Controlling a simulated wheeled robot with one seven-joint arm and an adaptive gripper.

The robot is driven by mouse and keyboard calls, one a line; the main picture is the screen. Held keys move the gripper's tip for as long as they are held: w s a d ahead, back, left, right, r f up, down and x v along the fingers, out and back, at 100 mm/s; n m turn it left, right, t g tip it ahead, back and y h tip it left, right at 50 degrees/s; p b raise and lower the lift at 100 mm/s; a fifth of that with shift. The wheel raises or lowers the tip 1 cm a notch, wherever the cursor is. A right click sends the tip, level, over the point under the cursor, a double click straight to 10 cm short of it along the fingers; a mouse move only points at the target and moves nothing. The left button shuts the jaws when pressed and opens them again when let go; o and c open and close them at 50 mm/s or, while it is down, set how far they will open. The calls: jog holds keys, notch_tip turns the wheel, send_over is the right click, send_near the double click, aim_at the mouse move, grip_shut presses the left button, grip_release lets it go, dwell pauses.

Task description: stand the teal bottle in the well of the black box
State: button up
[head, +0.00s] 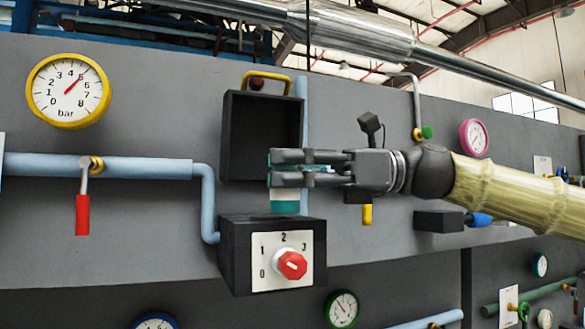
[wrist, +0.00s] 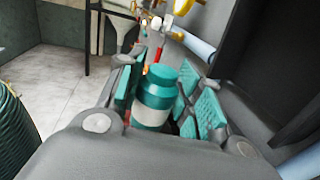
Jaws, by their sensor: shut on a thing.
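The teal bottle (head: 285,207) has a white band and is upright between the fingers of my gripper (head: 276,168), which is shut on it. In the wrist view the bottle (wrist: 158,98) shows its teal cap and white band between teal finger pads. A lower black box (head: 240,262) carries a red dial numbered 0 to 3. The bottle's lower end shows at this lower box's top back edge; I cannot tell whether they touch. No well is clearly visible.
A blue pipe (head: 208,200) runs down beside the lower box. A red-handled valve (head: 82,212) and a yellow gauge (head: 68,90) are at left. A small black block (head: 438,221) sticks out below my arm. The panel between valve and boxes is mostly clear.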

aim_at(273, 197)
jog(key=shift+w+a+f, duration=0.1)
jog(key=shift+w+a, duration=0.25)
jog(key=shift+w, duration=0.8)
jog(key=shift+w+a+r, duration=0.1)
jog(key=shift+w+a, duration=0.25)
jog(key=shift+w, duration=0.75)
jog(key=shift+w+a+f, duration=0.1)
jog(key=shift+w+a, duration=0.25)
jog(key=shift+w, duration=0.8)
jog(key=shift+s+f+b, duration=0.1)
jog(key=shift+f+b, duration=0.35)
jog(key=shift+f, duration=1.35)
jog(key=o, duration=1.1)
jog(key=d, duration=0.8)
jog(key=shift+w, duration=0.35)
